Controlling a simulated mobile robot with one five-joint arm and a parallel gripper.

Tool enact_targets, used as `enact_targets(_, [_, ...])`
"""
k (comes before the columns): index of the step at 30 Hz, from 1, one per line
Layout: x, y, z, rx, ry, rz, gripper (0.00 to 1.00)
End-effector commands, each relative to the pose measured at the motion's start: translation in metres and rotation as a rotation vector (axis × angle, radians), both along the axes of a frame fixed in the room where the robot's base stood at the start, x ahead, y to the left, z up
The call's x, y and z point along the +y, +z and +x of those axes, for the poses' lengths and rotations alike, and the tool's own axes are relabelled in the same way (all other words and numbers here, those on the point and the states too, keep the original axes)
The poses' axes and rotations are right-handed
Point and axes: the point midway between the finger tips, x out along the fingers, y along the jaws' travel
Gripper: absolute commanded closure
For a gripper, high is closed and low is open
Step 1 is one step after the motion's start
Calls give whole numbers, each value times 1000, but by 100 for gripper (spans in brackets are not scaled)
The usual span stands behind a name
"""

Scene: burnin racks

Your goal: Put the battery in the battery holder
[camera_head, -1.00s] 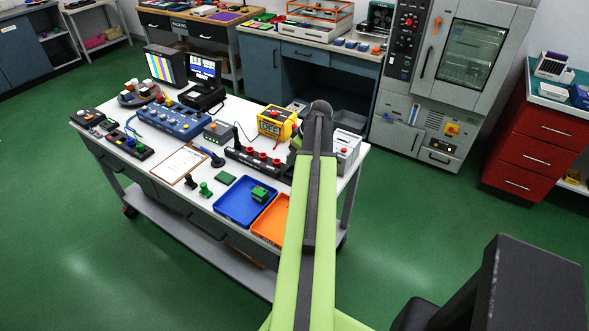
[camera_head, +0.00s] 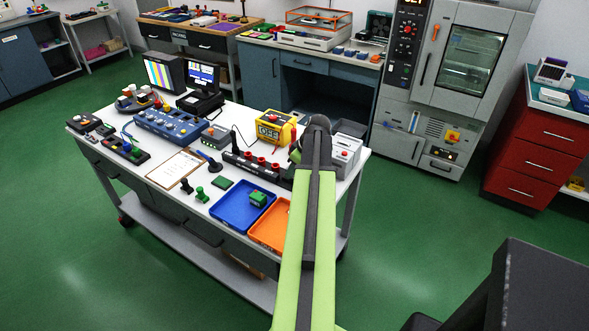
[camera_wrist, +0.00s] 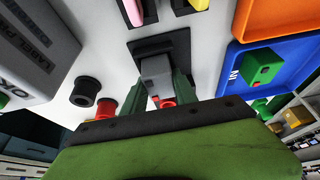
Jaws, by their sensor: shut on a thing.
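In the wrist view my gripper (camera_wrist: 160,80) has its two green fingers on either side of a grey block with a red end, which looks like the battery (camera_wrist: 156,68). The fingers are shut on it. The battery is over a black square recess or frame on the white top, which looks like the battery holder (camera_wrist: 176,42). I cannot tell whether the battery is inside it or just above it. In the head view my green arm reaches over the right end of the cart and hides the gripper, battery and holder.
The white-topped cart (camera_head: 228,131) carries a blue tray (camera_head: 232,218) with a green block (camera_head: 258,199), an orange tray (camera_head: 268,236), a yellow meter (camera_head: 273,126) and a clipboard (camera_head: 176,168). A grey box (camera_wrist: 35,55) and black knob (camera_wrist: 86,91) are close to the gripper.

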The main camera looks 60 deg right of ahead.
Motion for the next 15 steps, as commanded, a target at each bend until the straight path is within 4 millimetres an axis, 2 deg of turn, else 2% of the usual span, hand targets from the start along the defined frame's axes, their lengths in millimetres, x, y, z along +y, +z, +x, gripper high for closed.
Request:
enact_targets(5, [1, -5, -1, 6, 2, 2, 100])
enact_targets(6, [2, -5, -1, 7, 2, 3, 62])
enact_targets(10, [2, -6, -1, 10, 4, 4, 45])
enact_targets(15, [3, 1, -1, 11, 5, 4, 44])
